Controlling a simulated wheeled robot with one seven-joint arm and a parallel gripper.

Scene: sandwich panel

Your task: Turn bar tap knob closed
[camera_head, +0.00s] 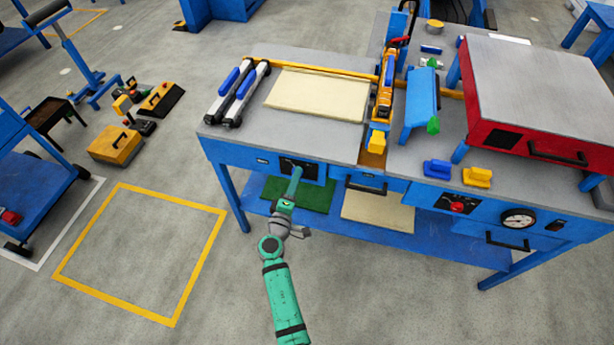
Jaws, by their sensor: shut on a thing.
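The black control panel (312,172) is set in the blue front of the workbench, at its left part. My gripper (297,172) reaches up to this panel from below and is shut on the bar tap knob there. The knob is small and mostly hidden behind the gripper, so I cannot tell its exact angle.
The grey bench top (290,65) bears a cream panel (320,94), blue and white rails (237,92) and a red press (540,95). To the right on the front are a red knob (457,206) and a gauge (518,218). Floor inside the yellow outline (140,192) is clear.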

